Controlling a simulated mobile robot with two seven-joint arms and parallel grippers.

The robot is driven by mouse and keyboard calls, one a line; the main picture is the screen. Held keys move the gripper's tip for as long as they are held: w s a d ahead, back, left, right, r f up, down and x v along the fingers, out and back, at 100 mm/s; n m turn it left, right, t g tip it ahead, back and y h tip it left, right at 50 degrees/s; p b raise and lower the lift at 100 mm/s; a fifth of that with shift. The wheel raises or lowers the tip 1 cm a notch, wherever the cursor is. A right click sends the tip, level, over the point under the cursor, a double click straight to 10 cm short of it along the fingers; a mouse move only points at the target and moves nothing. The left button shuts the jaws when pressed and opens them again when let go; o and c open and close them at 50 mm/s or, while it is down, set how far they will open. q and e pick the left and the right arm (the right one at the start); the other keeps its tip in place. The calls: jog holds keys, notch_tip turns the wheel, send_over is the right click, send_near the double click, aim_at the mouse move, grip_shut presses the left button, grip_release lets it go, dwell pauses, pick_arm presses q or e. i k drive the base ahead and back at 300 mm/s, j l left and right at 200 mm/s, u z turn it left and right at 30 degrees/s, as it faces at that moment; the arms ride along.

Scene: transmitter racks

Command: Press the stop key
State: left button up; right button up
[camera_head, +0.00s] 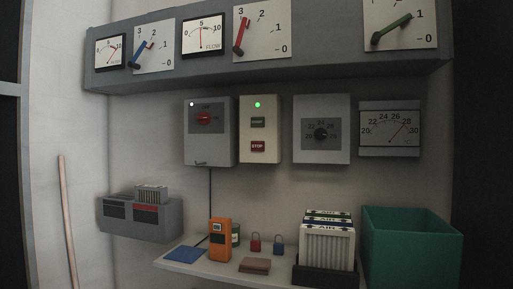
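The red stop key (258,146) is on the lower part of a cream control box (260,101) on the wall, in the middle of the head view. A green key (258,122) sits above it, and a green lamp (257,105) glows near the top of the box. Neither of my grippers shows in this view. Nothing covers the stop key.
A grey switch box (222,150) with a red knob is left of the control box, and a grey dial box (321,152) is right. Below, a shelf (205,269) holds an orange device (220,241), padlocks and filters (327,248). A green bin (411,252) stands right.

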aim_at(255, 145)
jog(key=i+l+z, duration=0.1)
jog(key=i+l, duration=0.2)
jog(key=i+l+z, duration=0.15)
jog(key=i, duration=0.25)
jog(key=i+l+z, duration=0.1)
jog(key=i+l, duration=0.2)
jog(key=i, duration=0.1)
